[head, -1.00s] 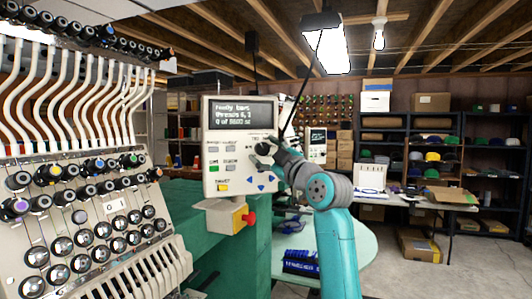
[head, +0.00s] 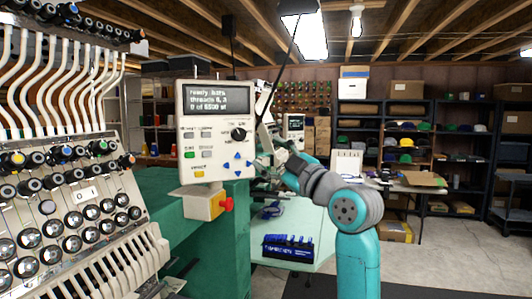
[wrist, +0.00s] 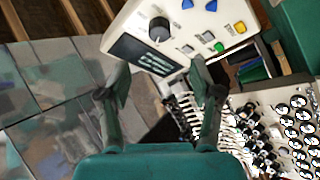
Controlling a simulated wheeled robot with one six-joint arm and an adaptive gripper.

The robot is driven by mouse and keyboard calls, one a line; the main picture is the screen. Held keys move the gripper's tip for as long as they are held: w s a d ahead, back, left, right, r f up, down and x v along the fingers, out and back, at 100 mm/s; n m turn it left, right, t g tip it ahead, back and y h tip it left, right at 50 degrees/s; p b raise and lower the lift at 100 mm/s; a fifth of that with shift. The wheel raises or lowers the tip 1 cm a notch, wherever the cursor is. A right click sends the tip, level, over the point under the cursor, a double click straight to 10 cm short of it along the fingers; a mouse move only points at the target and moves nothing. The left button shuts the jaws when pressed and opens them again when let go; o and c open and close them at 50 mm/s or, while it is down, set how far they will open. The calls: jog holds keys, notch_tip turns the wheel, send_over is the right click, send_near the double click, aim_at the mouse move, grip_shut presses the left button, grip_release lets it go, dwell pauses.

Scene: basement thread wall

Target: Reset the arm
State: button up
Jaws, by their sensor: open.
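My teal arm rises at the right of the head view, and my gripper (head: 262,170) is just right of the control panel (head: 215,130). In the wrist view my gripper (wrist: 158,85) has its two fingers spread apart with nothing between them. The panel (wrist: 165,35) lies beyond the fingertips in that view, with its dark screen, black knob (wrist: 159,29) and coloured buttons showing. In the head view the knob (head: 238,134) is clear of the gripper. The fingertips are partly hard to make out against the background in the head view.
The embroidery machine (head: 70,200) with thread tubes and tension knobs fills the left. A red stop button (head: 226,204) sits below the panel. A pale table (head: 315,225) holds a dark blue rack (head: 288,247). Shelves line the back wall, and open floor lies at the right.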

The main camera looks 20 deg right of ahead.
jog(key=shift+f, duration=0.1)
dwell(0.3)
jog(key=s+f+m+g+h, duration=0.1)
jog(key=s+f+m+h, duration=0.25)
jog(key=f, duration=1.35)
jog(key=s+f+m+h, duration=0.2)
jog(key=s+f+m, duration=0.25)
jog(key=f, duration=1.35)
jog(key=s+a+f+m+h, duration=0.1)
jog(key=s+f+m, duration=0.1)
jog(key=s+f, duration=0.7)
jog(key=s+a+f+m+g+h, duration=0.1)
jog(key=s+f, duration=0.5)
jog(key=s, duration=0.3)
jog(key=s+a+f+m+g, duration=0.1)
jog(key=s+f+m, duration=0.1)
jog(key=s+f, duration=0.5)
jog(key=s+r+g, duration=0.1)
jog(key=s, duration=1)
jog(key=s+a+r+g, duration=0.1)
jog(key=s+r, duration=0.1)
jog(key=s, duration=1)
jog(key=shift+a+r, duration=0.2)
jog(key=shift+r, duration=0.1)
